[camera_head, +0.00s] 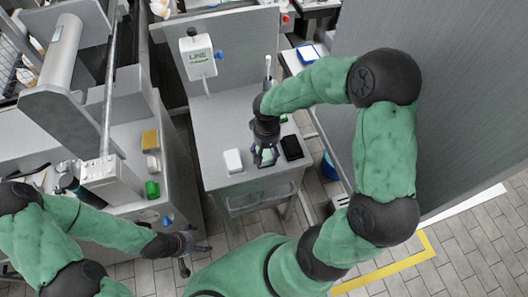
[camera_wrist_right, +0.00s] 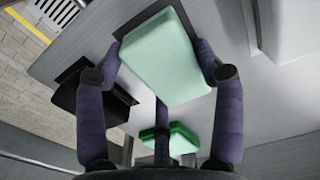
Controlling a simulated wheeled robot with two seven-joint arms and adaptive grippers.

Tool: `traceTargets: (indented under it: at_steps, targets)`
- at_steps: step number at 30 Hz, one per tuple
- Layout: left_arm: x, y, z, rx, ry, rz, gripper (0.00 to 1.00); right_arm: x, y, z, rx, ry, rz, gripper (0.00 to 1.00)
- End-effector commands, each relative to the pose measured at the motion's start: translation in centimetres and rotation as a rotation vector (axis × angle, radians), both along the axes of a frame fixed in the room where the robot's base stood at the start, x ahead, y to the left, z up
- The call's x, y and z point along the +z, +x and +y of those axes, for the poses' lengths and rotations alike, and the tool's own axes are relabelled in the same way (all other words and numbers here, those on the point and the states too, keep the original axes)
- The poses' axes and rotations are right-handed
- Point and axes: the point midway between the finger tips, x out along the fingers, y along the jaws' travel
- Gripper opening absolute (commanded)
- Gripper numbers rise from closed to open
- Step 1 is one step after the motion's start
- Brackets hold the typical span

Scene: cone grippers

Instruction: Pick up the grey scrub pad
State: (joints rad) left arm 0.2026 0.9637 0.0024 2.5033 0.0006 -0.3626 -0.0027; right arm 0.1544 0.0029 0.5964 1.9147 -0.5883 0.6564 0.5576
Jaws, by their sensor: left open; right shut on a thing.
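My right gripper (camera_head: 266,156) is over the middle table and shut on a pale green block. In the right wrist view the block (camera_wrist_right: 160,55) sits between the dark fingers. A flat, very dark pad-like piece (camera_head: 292,147) lies on the table just right of this gripper. It also shows partly behind a finger in the right wrist view (camera_wrist_right: 112,108). A small light grey block (camera_head: 152,166) lies on the left counter. I cannot tell which of these is the grey scrub pad. My left gripper (camera_head: 195,256) is open and empty, low over the floor.
A white block (camera_head: 233,160) stands left of the right gripper on the table (camera_head: 215,125). A green piece (camera_wrist_right: 180,138) lies near the held block. A yellow block (camera_head: 150,140) and a green block (camera_head: 152,190) are on the left counter. A grey partition (camera_head: 450,100) bounds the right.

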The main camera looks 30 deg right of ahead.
Motion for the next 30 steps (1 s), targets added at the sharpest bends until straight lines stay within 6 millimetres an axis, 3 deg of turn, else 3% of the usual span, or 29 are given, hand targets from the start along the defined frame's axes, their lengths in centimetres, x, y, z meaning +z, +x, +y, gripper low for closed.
traceTargets:
  at_steps: [8,16,24,30]
  targets:
    - [0.6,0.0,0.0,0.000,0.000,0.000,0.91,0.7,-0.1,0.0,0.000,0.000,0.002,0.46]
    - [2.8,0.0,0.0,0.000,0.000,0.000,0.91,3.9,-0.2,0.1,0.001,0.000,0.000,0.46]
    - [6.8,0.0,0.0,0.000,0.000,0.000,0.91,9.8,-4.0,3.2,0.005,0.000,-0.001,0.46]
    - [7.5,0.0,0.0,0.000,0.000,0.000,0.91,11.3,-7.6,6.1,0.006,0.000,0.000,0.46]
